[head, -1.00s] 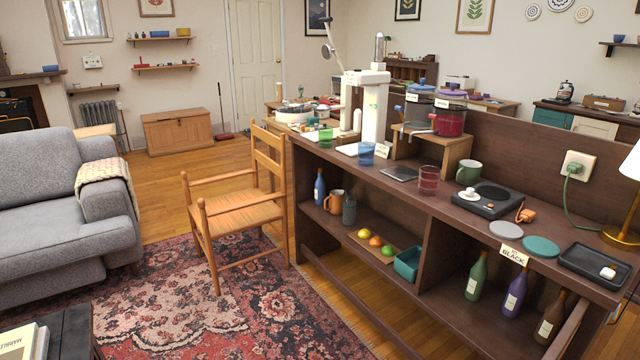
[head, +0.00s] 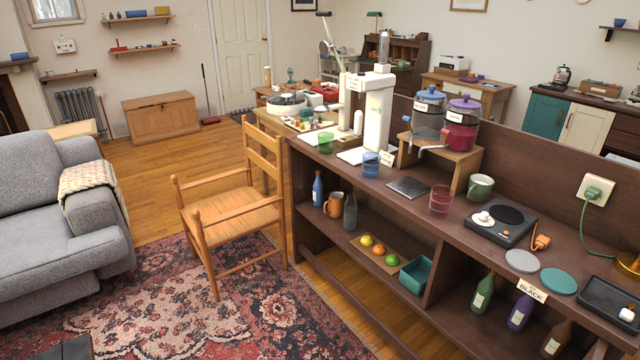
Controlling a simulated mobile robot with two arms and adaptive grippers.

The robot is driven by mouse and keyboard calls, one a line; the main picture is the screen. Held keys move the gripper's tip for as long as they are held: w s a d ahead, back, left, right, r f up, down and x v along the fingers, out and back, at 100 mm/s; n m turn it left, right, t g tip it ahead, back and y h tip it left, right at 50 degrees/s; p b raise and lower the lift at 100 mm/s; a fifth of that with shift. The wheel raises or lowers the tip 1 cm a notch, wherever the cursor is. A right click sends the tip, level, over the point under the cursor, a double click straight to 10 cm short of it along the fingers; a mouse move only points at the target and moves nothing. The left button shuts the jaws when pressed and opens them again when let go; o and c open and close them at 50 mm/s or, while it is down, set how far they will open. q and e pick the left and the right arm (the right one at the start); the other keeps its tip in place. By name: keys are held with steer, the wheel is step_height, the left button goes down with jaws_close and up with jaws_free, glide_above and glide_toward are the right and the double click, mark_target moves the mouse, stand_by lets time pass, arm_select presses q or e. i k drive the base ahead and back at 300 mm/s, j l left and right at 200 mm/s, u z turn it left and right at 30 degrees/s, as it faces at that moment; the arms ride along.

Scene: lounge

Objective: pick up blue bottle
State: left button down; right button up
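A small blue bottle (head: 318,189) with a pale label stands upright at the left end of the counter's lower shelf. An orange-brown mug (head: 333,205) is just to its right, and a dark grey bottle-like vessel (head: 350,213) stands beyond the mug. Neither of my grippers shows in the head view.
The dark wooden counter (head: 300,152) runs from the middle to the lower right. A wooden armchair (head: 222,205) stands close to its left end. Fruit (head: 378,249), a teal bin (head: 417,274) and several bottles share the lower shelf.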

mark_target(318, 187)
steer(key=i+j+z, duration=0.15)
steer(key=i+j, duration=0.55)
steer(key=i+j+z, duration=0.2)
steer(key=i+j, duration=0.55)
steer(key=k+j, duration=0.05)
